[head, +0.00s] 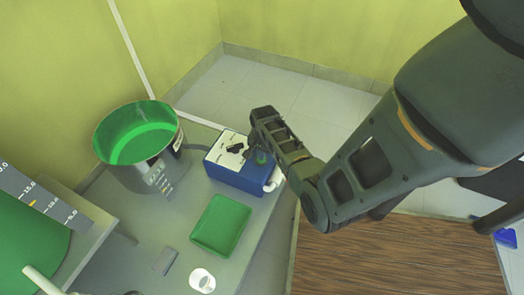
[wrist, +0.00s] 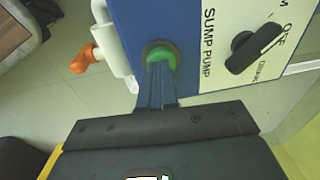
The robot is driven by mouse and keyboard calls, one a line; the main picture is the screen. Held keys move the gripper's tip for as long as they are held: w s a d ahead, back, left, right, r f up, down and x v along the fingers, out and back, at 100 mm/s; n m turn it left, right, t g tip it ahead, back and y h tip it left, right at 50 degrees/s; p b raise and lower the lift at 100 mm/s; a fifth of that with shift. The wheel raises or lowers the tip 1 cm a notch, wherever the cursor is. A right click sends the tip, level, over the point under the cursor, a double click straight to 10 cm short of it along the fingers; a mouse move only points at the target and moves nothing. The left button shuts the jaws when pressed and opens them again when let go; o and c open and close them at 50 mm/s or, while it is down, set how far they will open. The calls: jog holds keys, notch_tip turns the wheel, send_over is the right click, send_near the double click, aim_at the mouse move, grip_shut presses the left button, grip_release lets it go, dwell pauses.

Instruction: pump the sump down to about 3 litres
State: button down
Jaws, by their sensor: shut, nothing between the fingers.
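The sump pump (head: 232,180) is a blue box with a white panel on the grey bench; it also fills the top of the wrist view (wrist: 130,22). Its panel reads SUMP PUMP and OFF and carries a black knob (wrist: 254,48), whose white mark points toward the OFF side. A green button (wrist: 160,58) in a dark ring sits on the blue face. My gripper (wrist: 160,72) is shut and empty, with its fingertips at the button, apparently touching it. In the head view my gripper (head: 263,150) is at the box's right end.
A steel vessel (head: 155,170) with green inside and a level scale stands left of the pump. A larger scale (head: 45,205) fronts a green tank (head: 22,250) at lower left. A green tray (head: 221,224) and white cup (head: 202,281) occupy the bench. An orange valve handle (wrist: 80,55) shows beside the pump.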

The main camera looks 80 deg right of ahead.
jog(key=shift+f, duration=0.3)
notch_tip(320, 180, down, 2)
jog(key=shift+f+b, duration=0.1)
jog(key=shift+b, duration=0.5)
jog(key=shift+s+a+f, duration=0.1)
jog(key=shift+s+f, duration=0.05)
jog(key=shift+f, duration=0.05)
jog(key=shift+s+f, duration=0.1)
jog(key=shift+f, duration=0.1)
dwell(1.0)
dwell(1.6)
jog(key=shift+w+r+p, duration=0.2)
jog(key=shift+r+p, duration=0.2)
jog(key=shift+r, duration=0.15)
jog(key=r+p, duration=0.1)
jog(key=r, duration=0.1)
jog(key=r+p, duration=0.1)
jog(key=p, duration=0.1)
jog(key=r+p, duration=0.1)
jog(key=r, duration=0.1)
jog(key=shift+w+d+r+p, duration=0.25)
jog(key=shift+d+r+p, duration=0.05)
jog(key=shift+d+p, duration=0.1)
notch_tip(320, 180, up, 9)
jog(key=p, duration=0.3)
jog(key=shift+s+a+p, duration=0.25)
jog(key=shift+a+p, duration=0.05)
jog(key=shift+a, duration=0.05)
